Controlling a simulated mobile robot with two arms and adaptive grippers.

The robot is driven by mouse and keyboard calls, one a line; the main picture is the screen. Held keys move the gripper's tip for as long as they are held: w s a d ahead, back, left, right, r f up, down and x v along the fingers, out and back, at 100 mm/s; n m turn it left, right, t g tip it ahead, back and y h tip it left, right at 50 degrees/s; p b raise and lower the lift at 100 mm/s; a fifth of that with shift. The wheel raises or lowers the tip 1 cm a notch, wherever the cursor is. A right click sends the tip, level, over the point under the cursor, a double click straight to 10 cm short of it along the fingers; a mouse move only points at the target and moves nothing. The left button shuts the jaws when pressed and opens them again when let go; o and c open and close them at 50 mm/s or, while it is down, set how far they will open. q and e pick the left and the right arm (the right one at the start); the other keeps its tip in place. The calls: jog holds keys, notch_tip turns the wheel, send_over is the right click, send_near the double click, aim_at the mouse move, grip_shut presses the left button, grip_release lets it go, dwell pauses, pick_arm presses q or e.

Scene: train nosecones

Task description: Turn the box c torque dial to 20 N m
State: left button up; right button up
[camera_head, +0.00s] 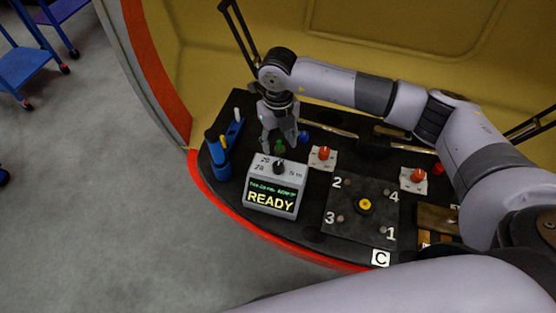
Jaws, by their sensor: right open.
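The torque dial (279,167) is a small black knob on the sloped top of a grey control box (252,182). The numbers 20 and 28 stand left of the knob and "N m" stands right of it. Which number its pointer faces is too small to tell. The box's display (270,199) reads READY in yellow under a small green line. My right gripper (280,150) is open and points down just behind the dial. Whether a finger touches the knob cannot be told. My left gripper is out of view.
A blue tool (218,160) stands left of the box. Red knobs on white plates (323,157) (413,181) lie to the right. A dark numbered plate (345,221) with a yellow centre sits near a "C" label (381,258). The yellow wall (210,75) rises behind.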

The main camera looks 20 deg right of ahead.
aim_at(278, 165)
notch_tip(278, 165, down, 11)
jog(key=shift+f+p, duration=0.1)
jog(key=shift+p, duration=0.6)
jog(key=shift+c, duration=0.4)
grip_shut()
